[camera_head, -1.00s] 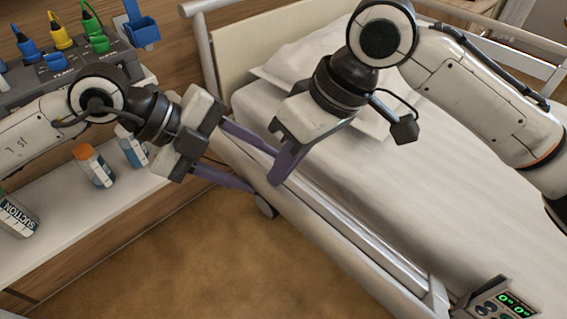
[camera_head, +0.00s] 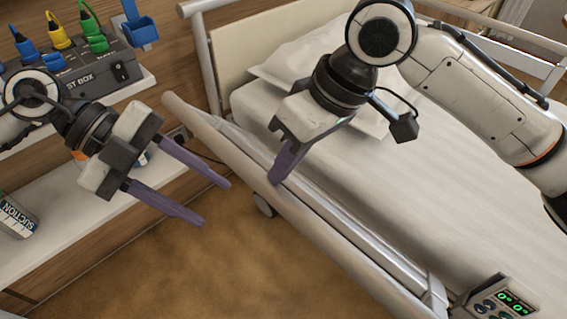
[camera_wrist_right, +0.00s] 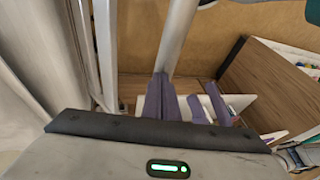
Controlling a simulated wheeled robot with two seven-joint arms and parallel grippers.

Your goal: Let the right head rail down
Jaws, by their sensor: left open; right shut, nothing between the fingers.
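The head rail (camera_head: 225,148) is a pale bar along the bed's near side, running from beside the headboard toward the lower right. Its height setting and any release catch cannot be made out. My right gripper (camera_head: 279,178) is shut and empty, its purple fingers pointing down over the rail; contact cannot be told. In the right wrist view, the shut fingers (camera_wrist_right: 160,97) overlap the near end of a pale bar (camera_wrist_right: 180,35). My left gripper (camera_head: 214,204) is open and empty, left of the rail above the floor. Its purple fingers also show in the wrist view (camera_wrist_right: 207,108).
The white bed (camera_head: 420,170) with a pillow (camera_head: 290,70) fills the right. A control panel with green digits (camera_head: 505,298) sits at lower right. The brown floor between is clear.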

